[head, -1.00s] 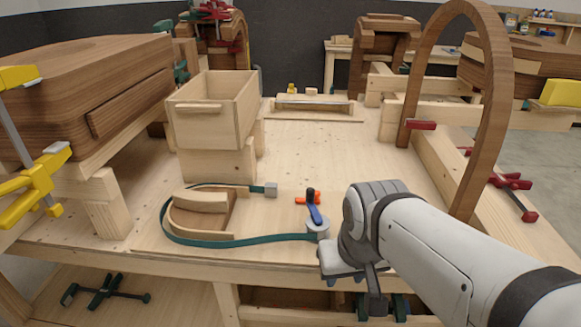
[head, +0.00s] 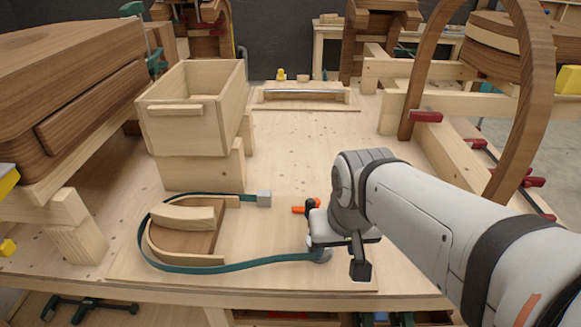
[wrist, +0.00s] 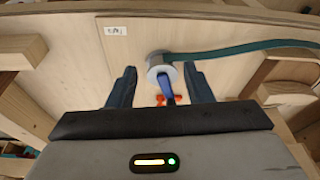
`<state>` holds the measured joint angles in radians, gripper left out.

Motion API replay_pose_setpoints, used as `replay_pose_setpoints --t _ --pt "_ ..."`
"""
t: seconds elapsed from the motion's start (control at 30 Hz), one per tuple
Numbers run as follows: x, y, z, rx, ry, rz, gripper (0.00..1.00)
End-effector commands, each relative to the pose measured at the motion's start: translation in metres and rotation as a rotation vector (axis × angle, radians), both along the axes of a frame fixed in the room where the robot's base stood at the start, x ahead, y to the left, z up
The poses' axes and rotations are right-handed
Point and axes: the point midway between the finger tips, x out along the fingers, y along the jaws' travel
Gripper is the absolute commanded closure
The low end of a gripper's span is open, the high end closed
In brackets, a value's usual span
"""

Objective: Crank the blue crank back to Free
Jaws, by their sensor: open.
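The blue crank (wrist: 165,84) sits on a grey round drum (wrist: 158,62) at the board's front edge. In the wrist view it lies between the two dark fingers of my gripper (wrist: 160,70), which are apart with a gap on each side. In the head view my gripper (head: 330,240) is over the crank and hides its blue arm; only the black knob (head: 312,204) and part of the drum (head: 320,256) show. An orange-red piece (head: 299,208) lies beside the knob. A small label (wrist: 116,30) is on the board; I cannot read it.
A green strap (head: 230,265) runs from the drum around a curved wooden form (head: 185,240) to a grey block (head: 264,198). A wooden box (head: 195,120) stands behind it. A wooden arch (head: 535,110) rises at right. The board's middle is clear.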

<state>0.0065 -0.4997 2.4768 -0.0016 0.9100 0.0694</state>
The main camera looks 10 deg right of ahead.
Motion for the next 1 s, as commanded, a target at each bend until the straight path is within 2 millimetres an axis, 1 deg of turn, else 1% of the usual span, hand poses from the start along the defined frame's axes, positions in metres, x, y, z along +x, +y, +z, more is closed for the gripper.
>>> replay_pose_setpoints --t 0.17,0.3,0.5,0.6,0.7,0.8,0.93,1.0 --pt "0.038 0.000 0.012 0.073 0.057 -0.316 0.54" --pt "0.081 0.001 0.018 0.138 0.115 -0.685 0.54" --pt "0.140 0.001 0.015 0.193 0.180 -1.207 0.54" --pt "0.164 0.001 0.009 0.201 0.199 -1.421 0.54" --pt "0.180 0.001 0.004 0.204 0.208 -1.580 0.54" --pt "0.190 0.001 0.001 0.205 0.211 -1.679 0.54" --pt "0.195 0.002 -0.006 0.204 0.213 -1.732 0.54" --pt "0.195 0.002 -0.013 0.203 0.214 -1.738 0.54"
